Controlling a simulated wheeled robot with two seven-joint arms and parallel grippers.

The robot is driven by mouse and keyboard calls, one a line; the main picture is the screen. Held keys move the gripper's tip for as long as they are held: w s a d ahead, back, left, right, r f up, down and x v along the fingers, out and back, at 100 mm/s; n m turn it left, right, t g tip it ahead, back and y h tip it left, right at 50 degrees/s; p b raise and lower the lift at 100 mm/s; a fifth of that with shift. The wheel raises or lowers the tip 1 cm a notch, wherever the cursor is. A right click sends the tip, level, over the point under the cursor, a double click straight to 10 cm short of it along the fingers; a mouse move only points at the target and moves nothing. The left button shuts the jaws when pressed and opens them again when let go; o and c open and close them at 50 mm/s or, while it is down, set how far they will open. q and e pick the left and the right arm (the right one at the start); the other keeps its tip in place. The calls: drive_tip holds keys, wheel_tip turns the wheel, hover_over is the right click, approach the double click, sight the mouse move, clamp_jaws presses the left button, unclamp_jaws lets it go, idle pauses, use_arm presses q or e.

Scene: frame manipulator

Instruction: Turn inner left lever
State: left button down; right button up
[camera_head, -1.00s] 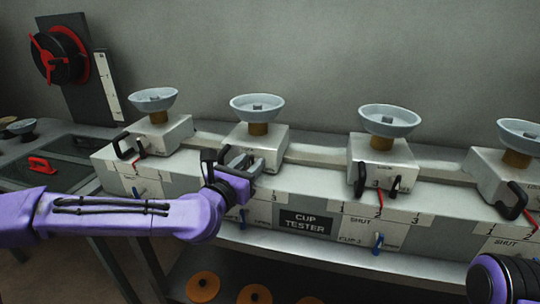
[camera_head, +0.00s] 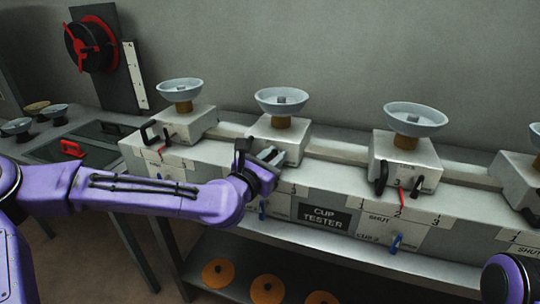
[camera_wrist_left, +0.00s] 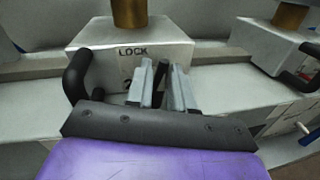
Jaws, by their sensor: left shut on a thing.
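The inner left station is a white box (camera_head: 284,136) under a grey-blue cup (camera_head: 283,101), second from the left. In the left wrist view its face (camera_wrist_left: 118,60) carries the word LOCK. My left gripper (camera_head: 270,156) is at the front of this box. In the left wrist view its two grey fingers (camera_wrist_left: 162,84) are closed around the dark inner left lever (camera_wrist_left: 158,82), which they mostly hide. A black handle (camera_wrist_left: 76,76) stands left of the fingers, apart from them. My right gripper is out of view; only part of my right arm shows at lower right.
Another station (camera_head: 407,154) with a red-marked lever stands to the right, and one (camera_head: 185,125) to the left. A CUP TESTER sign (camera_head: 325,216) is on the bench front. Blue switches (camera_head: 396,243) stick out below. Orange discs (camera_head: 268,288) lie on the lower shelf.

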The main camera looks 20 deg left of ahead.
use_arm(q)
drive_tip(key=m, duration=0.1)
drive_tip(key=m+p, duration=0.1)
drive_tip(key=m, duration=0.2)
drive_tip(key=shift+w+d+r+g+y+p, duration=0.1)
drive_tip(key=shift+r+g+y+p, duration=0.2)
drive_tip(key=shift+y+p, duration=0.1)
drive_tip(key=m+p, duration=0.1)
drive_tip(key=m, duration=0.2)
drive_tip(key=shift+d+f+y, duration=0.15)
drive_tip(key=shift+y, duration=0.15)
drive_tip(key=m+y+p, duration=0.1)
drive_tip(key=m+p, duration=0.1)
drive_tip(key=m, duration=0.2)
drive_tip(key=shift+f+g, duration=0.15)
drive_tip(key=shift+g, duration=0.15)
drive_tip(key=shift+d+f+m+y+p, duration=0.15)
drive_tip(key=shift+m+y+p, duration=0.35)
drive_tip(key=shift+m, duration=0.9)
drive_tip(key=c, duration=1.3)
unclamp_jaws()
drive_tip(key=shift+c, duration=0.2)
drive_tip(key=shift+o, duration=1)
drive_tip(key=shift+w+f, duration=0.1)
drive_tip(key=shift+w, duration=0.05)
drive_tip(key=shift+w+f, duration=0.1)
drive_tip(key=shift+f, duration=0.05)
